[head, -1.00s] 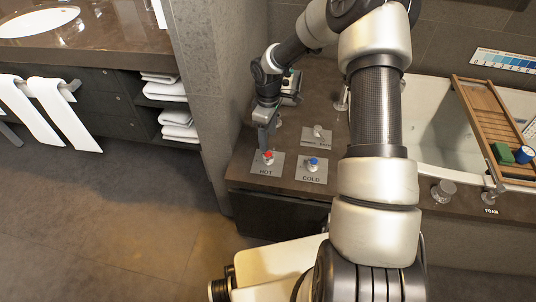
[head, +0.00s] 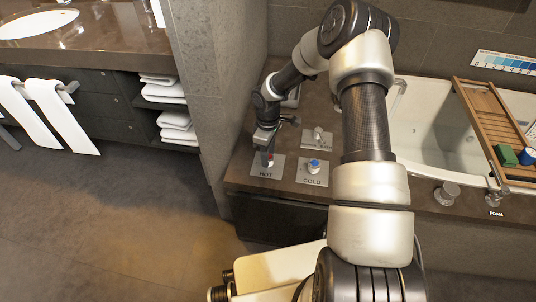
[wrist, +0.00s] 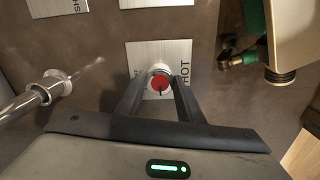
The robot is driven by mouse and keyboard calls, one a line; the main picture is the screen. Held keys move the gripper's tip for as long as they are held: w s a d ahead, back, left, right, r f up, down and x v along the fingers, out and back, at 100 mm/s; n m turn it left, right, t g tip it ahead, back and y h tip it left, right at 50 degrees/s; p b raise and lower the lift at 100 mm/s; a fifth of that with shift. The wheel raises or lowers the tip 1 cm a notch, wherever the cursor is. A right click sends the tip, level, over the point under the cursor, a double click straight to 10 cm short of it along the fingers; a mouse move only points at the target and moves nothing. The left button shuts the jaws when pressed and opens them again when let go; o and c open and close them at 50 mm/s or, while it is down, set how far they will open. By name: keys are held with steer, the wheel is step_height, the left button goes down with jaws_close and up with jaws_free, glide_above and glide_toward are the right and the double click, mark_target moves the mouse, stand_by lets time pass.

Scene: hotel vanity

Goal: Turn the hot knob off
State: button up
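The hot knob (wrist: 160,83) is a round knob with a red cap on a metal plate (wrist: 135,60) marked HOT. A dark line on its cap points down in the wrist view. My gripper (wrist: 160,80) has one dark finger on each side of the knob, with the knob between the tips. I cannot tell whether either finger touches it. In the head view my gripper (head: 268,158) is low at the HOT plate (head: 257,171) and hides most of the knob.
The cold knob (head: 314,163) with a blue cap is just right of the hot one. A lever on a plate (head: 318,137) stands behind them. The bathtub (head: 430,125) with a wooden tray (head: 488,112) is at the right. A metal fitting (wrist: 45,92) is left of the knob in the wrist view.

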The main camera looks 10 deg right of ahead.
steer(key=c, duration=0.4)
steer(key=m, duration=0.3)
steer(key=shift+m+b, duration=0.35)
steer(key=shift+m, duration=0.05)
steer(key=m, duration=0.4)
steer(key=shift+w+m+b, duration=0.1)
steer(key=shift+m+b, duration=0.2)
steer(key=shift+b, duration=0.05)
steer(key=m, duration=0.9)
steer(key=shift+m, duration=0.3)
